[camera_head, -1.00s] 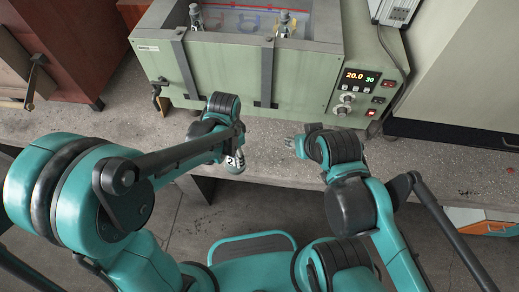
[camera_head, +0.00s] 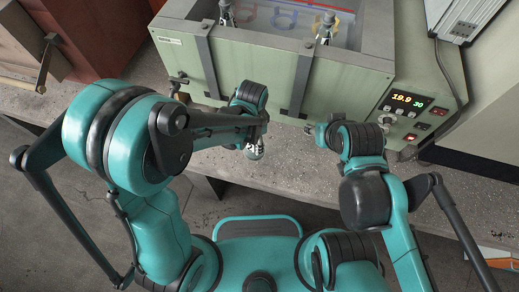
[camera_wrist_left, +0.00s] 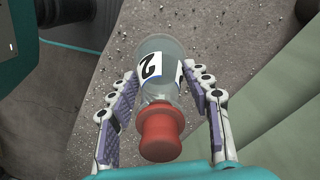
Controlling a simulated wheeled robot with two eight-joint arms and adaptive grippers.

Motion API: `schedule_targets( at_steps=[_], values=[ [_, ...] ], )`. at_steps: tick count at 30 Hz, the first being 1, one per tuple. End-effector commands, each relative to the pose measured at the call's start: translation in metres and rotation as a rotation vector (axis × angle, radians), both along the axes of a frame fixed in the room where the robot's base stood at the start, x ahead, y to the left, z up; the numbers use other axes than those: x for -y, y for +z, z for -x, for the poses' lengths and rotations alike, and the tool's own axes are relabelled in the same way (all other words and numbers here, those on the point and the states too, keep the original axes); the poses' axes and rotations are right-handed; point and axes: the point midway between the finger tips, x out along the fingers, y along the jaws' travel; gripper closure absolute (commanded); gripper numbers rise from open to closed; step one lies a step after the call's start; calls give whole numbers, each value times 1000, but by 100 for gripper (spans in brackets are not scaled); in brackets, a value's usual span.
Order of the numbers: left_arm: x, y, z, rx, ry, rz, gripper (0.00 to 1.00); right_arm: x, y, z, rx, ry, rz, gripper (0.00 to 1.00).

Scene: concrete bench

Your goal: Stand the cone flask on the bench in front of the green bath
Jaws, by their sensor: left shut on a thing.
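The green bath (camera_head: 255,75) stands at the back of the concrete bench (camera_head: 215,165). My left gripper (camera_head: 254,146) is in front of it, over the bench near its front edge. In the left wrist view this gripper (camera_wrist_left: 160,115) is shut on the cone flask (camera_wrist_left: 163,52). The flask is clear glass with a white label reading 2 and a red stopper (camera_wrist_left: 160,132) towards the camera. I cannot tell whether its base touches the bench. My right gripper (camera_head: 312,130) is near the bath's front, to the right, mostly hidden by its own wrist.
Two vessel necks stand in the bath, one at its left (camera_head: 227,14) and one at its right (camera_head: 325,28). The lit control panel (camera_head: 404,110) is at its right end. A black-handled tap (camera_head: 178,85) sticks out at its left. Bench in front of the bath looks clear.

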Motion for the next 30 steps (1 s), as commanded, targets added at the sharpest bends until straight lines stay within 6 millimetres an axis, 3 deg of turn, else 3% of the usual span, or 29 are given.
schedule_targets(
  at_steps=[12,22,23,25,30],
  values=[
    [0,-48,0,0,0,0,90,0,-22,0,0,0,0,60],
    [0,-49,0,0,0,0,90,0,-23,0,0,0,0,60],
    [0,-50,0,0,0,0,48,0,-24,0,0,0,0,60],
    [0,-49,0,0,0,0,30,0,-23,0,0,0,0,60],
    [0,-49,0,0,0,0,30,0,-23,0,0,0,0,60]
  ],
)
